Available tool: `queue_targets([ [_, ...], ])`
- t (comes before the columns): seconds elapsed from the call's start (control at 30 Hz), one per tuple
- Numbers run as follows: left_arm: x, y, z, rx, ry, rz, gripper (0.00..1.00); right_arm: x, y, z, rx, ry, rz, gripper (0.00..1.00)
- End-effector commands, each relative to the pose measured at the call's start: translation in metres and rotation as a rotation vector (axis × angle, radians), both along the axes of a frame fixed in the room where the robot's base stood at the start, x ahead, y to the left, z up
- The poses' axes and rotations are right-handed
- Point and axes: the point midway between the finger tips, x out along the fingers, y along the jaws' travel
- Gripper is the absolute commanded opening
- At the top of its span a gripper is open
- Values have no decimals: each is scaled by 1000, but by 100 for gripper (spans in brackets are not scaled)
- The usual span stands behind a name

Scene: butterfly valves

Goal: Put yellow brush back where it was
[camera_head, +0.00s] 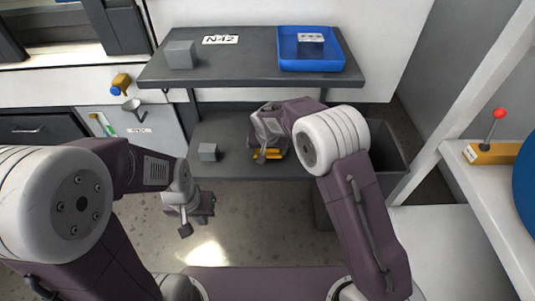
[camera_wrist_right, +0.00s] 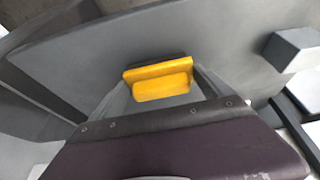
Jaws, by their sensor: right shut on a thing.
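The yellow brush (camera_head: 268,155) is at the lower grey shelf (camera_head: 235,130), partly hidden by my right gripper (camera_head: 264,150). In the right wrist view the yellow brush (camera_wrist_right: 158,80) sits between the two fingers of my right gripper (camera_wrist_right: 158,88), which is shut on it. The brush is over the grey shelf surface (camera_wrist_right: 210,40); I cannot tell whether it touches it. My left gripper (camera_head: 197,218) is empty, its fingers apart, above the floor in front of the shelf.
A grey cube (camera_head: 207,152) stands left of the brush on the lower shelf. The upper shelf (camera_head: 245,70) above holds another grey cube (camera_head: 181,54) and a blue tray (camera_head: 290,62). A dark bin (camera_head: 392,160) is to the right. A red-knobbed lever (camera_head: 499,113) stands on the right counter.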

Motion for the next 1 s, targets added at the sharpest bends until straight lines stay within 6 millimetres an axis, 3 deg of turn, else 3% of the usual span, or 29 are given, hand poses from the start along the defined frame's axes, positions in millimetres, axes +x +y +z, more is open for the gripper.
queue_targets([
  [0.33,0,0,-5,0,0,0,0,0,0,-6,1,-1,-1,53],
  [0.37,0,0,-4,0,0,0,0,0,0,-7,1,-1,-1,93],
  [0.4,0,0,-4,0,0,0,0,0,0,-6,1,-1,-1,100],
  [0.67,0,0,0,0,0,0,0,0,1,-1,1,-2,-1,100],
  [0.77,0,0,8,0,0,0,0,-5,1,16,3,-5,0,100],
  [1.0,0,0,32,0,0,0,0,-29,1,75,3,-5,1,100],
])
